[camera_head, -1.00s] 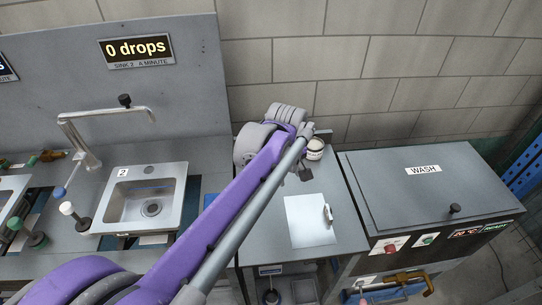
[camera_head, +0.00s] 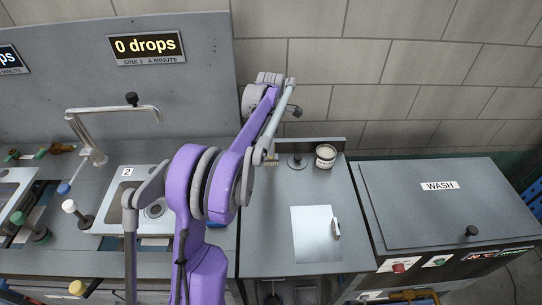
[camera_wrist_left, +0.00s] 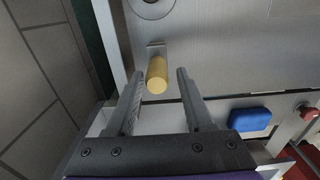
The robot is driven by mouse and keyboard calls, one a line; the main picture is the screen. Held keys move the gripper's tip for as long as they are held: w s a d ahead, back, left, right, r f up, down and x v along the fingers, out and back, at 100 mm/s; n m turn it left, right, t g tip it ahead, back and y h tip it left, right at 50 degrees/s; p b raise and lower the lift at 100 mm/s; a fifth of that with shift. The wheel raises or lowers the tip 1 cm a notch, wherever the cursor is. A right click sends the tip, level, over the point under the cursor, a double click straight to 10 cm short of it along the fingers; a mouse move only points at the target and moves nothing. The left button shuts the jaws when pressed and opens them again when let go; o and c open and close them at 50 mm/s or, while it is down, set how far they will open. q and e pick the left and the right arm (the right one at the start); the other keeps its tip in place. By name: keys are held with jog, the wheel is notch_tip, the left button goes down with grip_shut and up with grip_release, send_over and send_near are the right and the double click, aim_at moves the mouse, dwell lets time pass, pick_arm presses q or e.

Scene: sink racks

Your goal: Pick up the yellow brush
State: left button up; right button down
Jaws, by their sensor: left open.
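The yellow brush (camera_wrist_left: 157,75) shows in the left wrist view as a yellow cylinder with a pale grey flat part behind it. In the head view a small yellowish part of the brush (camera_head: 272,157) shows just right of my arm, on the grey counter near the wall. My left gripper (camera_wrist_left: 160,72) is open, and the brush shows between its fingertips. No contact shows, and I cannot tell how far the brush is beyond the tips. In the head view my forearm hides most of the left gripper. My right gripper is not in view.
A dark round stand (camera_head: 297,162) and a white jar (camera_head: 325,156) stand right of the brush. A white board (camera_head: 315,235) lies in front on the counter. The wash box (camera_head: 430,205) is at right. A blue block (camera_wrist_left: 250,119) lies right of the gripper. A backsplash edges the counter.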

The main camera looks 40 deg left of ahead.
aim_at(273, 161)
pick_arm(q)
jog(key=f, duration=0.5)
jog(key=shift+w+f, duration=0.2)
jog(key=shift+w, duration=0.05)
jog(key=shift+s, duration=0.1)
grip_shut()
